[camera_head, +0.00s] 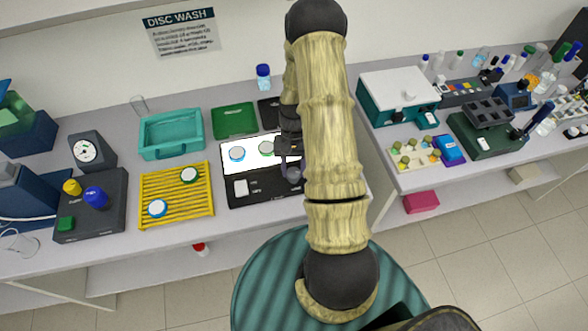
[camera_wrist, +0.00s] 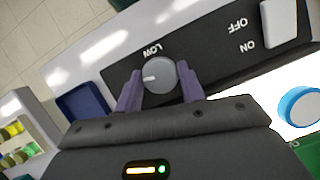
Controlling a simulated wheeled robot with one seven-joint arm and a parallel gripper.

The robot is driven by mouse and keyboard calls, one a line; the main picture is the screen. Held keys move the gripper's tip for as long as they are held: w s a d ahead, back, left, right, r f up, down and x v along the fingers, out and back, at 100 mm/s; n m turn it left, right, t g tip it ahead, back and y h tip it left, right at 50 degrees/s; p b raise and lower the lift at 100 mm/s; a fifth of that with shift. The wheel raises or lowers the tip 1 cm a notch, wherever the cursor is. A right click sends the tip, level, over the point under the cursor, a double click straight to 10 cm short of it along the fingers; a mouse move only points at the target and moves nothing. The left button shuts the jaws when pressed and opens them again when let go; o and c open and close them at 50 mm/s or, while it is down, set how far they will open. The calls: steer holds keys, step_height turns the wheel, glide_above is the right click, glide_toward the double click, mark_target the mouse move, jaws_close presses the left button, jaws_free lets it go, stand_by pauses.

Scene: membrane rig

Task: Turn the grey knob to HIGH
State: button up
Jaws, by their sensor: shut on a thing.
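The grey knob (camera_wrist: 160,76) sits on a black control panel (camera_wrist: 215,52). Its white pointer mark faces left in the wrist view. The word LOW shows just above the knob there; no HIGH label is visible. My gripper (camera_wrist: 160,86) is shut on the knob, with one purple-grey finger on each side. In the head view the knob (camera_head: 293,174) is partly hidden beneath my gripper (camera_head: 291,166), at the right end of the panel (camera_head: 265,187).
A white rocker switch (camera_wrist: 279,24) marked ON and OFF is on the same panel. A bright white plate (camera_head: 252,141) with discs lies behind it. A yellow rack (camera_head: 176,211) with two discs stands to the left, and a teal tray (camera_head: 171,151) is behind that rack.

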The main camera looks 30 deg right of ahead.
steer(key=shift+w+n+h+b, duration=0.1)
steer(key=shift+n+h+b, duration=0.3)
steer(key=shift+n, duration=1)
steer(key=o, duration=1)
steer(key=shift+r, duration=0.1)
steer(key=b+v, duration=0.2)
steer(key=v, duration=0.6)
steer(key=b+v, duration=0.1)
steer(key=v, duration=0.8)
steer(key=shift+w+a+b, duration=0.15)
steer(key=shift+w+b, duration=0.1)
steer(key=shift+b, duration=0.15)
